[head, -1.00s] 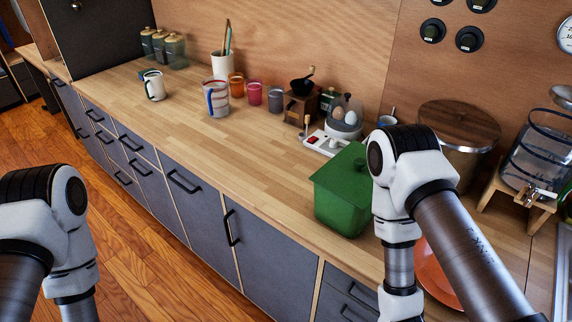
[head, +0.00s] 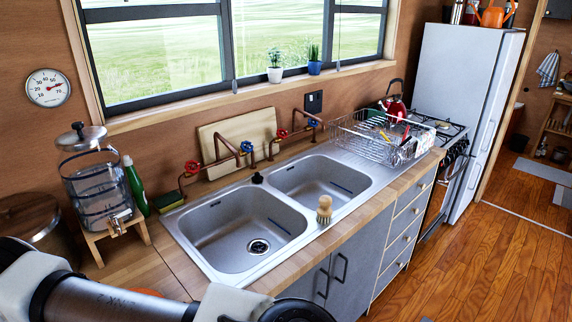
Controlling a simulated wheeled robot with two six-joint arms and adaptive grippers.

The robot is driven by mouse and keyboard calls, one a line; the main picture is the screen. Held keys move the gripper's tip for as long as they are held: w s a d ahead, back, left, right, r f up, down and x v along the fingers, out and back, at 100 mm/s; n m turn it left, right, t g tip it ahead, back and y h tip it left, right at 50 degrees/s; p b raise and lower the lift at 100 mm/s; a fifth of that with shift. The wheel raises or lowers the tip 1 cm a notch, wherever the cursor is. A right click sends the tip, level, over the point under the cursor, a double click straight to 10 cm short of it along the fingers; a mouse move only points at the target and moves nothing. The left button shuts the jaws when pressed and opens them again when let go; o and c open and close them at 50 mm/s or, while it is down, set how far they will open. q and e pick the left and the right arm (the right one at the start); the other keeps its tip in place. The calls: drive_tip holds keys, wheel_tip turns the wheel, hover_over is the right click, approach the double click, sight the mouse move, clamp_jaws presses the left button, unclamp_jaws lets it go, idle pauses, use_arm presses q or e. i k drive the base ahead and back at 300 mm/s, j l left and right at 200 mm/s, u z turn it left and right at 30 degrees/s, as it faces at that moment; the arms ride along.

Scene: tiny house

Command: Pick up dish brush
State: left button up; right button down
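The dish brush (head: 324,210) is a small round brush with a wooden knob and pale bristles. It stands on the front rim of the double sink (head: 262,262), near the divider between the two basins. In the head view part of one of my arms crosses the lower left corner, left of the brush and apart from it. Neither gripper's fingers are in the picture.
A dish rack (head: 378,138) with dishes stands right of the sink. A glass drink dispenser (head: 97,190) on a wooden stand and a green bottle (head: 135,186) are at left. Copper taps (head: 217,157) rise behind the basins. Open wooden floor (head: 490,265) lies at right.

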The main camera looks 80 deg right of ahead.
sight(324, 212)
drive_tip(key=z, duration=2.95)
